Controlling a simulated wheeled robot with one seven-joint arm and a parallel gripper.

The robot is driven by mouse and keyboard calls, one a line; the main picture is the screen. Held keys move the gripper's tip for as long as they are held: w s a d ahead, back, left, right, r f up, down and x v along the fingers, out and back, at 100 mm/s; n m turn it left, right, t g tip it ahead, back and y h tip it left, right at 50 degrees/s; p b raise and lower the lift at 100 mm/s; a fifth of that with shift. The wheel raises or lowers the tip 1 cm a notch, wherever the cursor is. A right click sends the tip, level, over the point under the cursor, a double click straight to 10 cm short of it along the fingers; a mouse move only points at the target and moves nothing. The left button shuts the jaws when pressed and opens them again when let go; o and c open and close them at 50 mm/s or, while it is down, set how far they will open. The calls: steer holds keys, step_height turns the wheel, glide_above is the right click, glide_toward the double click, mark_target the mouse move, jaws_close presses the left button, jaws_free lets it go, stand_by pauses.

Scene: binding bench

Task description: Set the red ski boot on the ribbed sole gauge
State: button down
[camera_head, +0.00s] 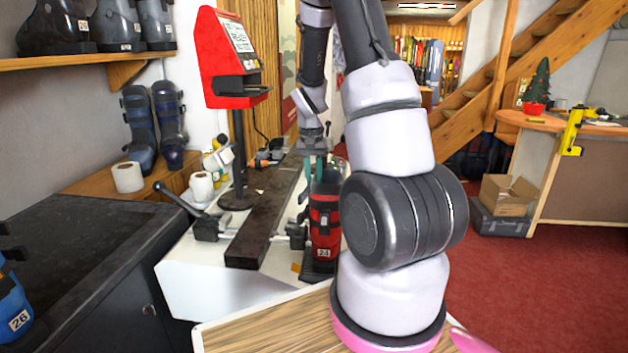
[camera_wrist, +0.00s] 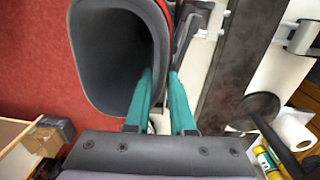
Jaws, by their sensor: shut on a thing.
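The red ski boot (camera_head: 325,222), with black parts and a white number tag, stands upright in the head view, partly behind my arm. My gripper (camera_head: 315,168) is above it, its teal fingers at the boot's top. In the wrist view my gripper (camera_wrist: 160,78) is shut on the wall of the boot's dark cuff (camera_wrist: 115,60), one finger at the inner side and one outside. The boot's lower end is near the bench top; I cannot tell whether it touches. I cannot make out the ribbed sole gauge with certainty; the boot and my arm hide part of the bench.
A long dark bar (camera_head: 262,222) lies on the white bench (camera_head: 205,285) left of the boot, beside a black lever clamp (camera_head: 206,227). A red display stand (camera_head: 228,60) rises behind. A wooden board (camera_head: 270,330) is in front. Paper rolls (camera_head: 201,187) stand at left.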

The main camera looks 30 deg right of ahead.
steer(key=c, duration=0.8)
jaws_free()
steer(key=shift+o, duration=0.2)
steer(key=r, duration=1.1)
steer(key=shift+w+a+r, duration=0.2)
steer(key=shift+a+r, duration=0.05)
steer(key=shift+r, duration=0.05)
steer(key=s+a+r+n+t+y, duration=0.1)
steer(key=s+a+r+t, duration=0.2)
steer(key=s+a+r, duration=0.3)
steer(key=s+a+r+n+t+y, duration=0.1)
steer(key=s+a+r+t, duration=0.3)
steer(key=s+a+r, duration=0.3)
steer(key=s+r, duration=0.4)
steer(key=s, duration=0.3)
steer(key=shift+r+n+t+y, duration=0.2)
steer(key=shift+n+t+y, duration=0.1)
steer(key=shift+d, duration=0.1)
